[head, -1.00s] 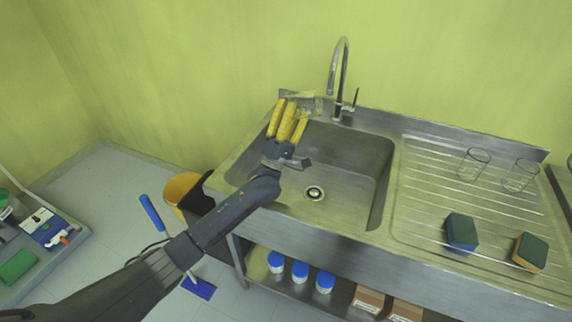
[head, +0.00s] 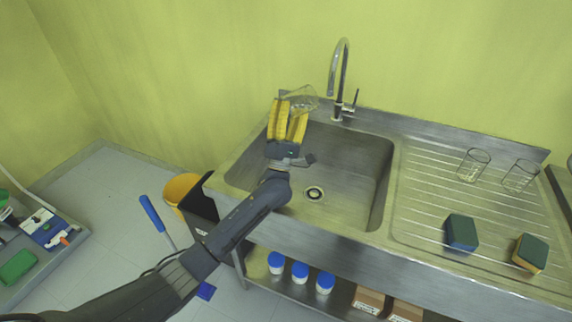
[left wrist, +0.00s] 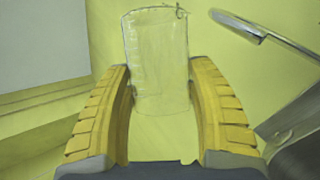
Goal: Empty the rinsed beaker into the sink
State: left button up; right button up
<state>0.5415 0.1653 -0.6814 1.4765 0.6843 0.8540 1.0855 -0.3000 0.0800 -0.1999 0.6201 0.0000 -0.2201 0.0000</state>
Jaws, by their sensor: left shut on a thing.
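My left gripper (head: 289,106) has yellow fingers and is over the back left part of the steel sink basin (head: 350,160). It is shut on a clear glass beaker (head: 300,98), which shows faintly at the fingertips and looks tilted. In the left wrist view the beaker (left wrist: 157,65) stands between the two yellow fingertips, its rim at the top. I cannot make out any liquid in it. My right gripper is not in view.
The faucet (head: 342,70) rises behind the basin, right of the beaker. Two glass beakers (head: 473,165) (head: 520,176) and two sponges (head: 461,232) (head: 530,253) are on the drainboard (head: 425,205). A bin with a yellow top (head: 182,187) stands left of the sink.

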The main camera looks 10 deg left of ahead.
pick_arm(q)
jog(key=shift+w+a+f+n+g+y, duration=0.1)
jog(key=shift+a+n+y, duration=0.1)
jog(key=shift+n+y, duration=1.45)
jog(key=shift+a+r+n+g+y, duration=0.1)
jog(key=shift+a+n+y, duration=0.15)
jog(key=shift+n+y, duration=1.45)
jog(key=shift+w+a+f+n+g+y, duration=0.1)
jog(key=shift+a+n+y, duration=0.1)
jog(key=shift+n+y, duration=1.45)
jog(key=m+h, duration=0.5)
jog(key=m+t+h, duration=0.1)
jog(key=m+h, duration=0.1)
jog(key=shift+s+d+m+h, duration=0.15)
jog(key=shift+d+m+h, duration=0.15)
jog(key=shift+d, duration=0.05)
jog(key=shift+s+d+m+h, duration=0.1)
jog(key=shift+d+m+h, duration=0.2)
jog(key=shift+m+h, duration=0.7)
jog(key=shift+m+h, duration=0.4)
jog(key=shift+m, duration=0.1)
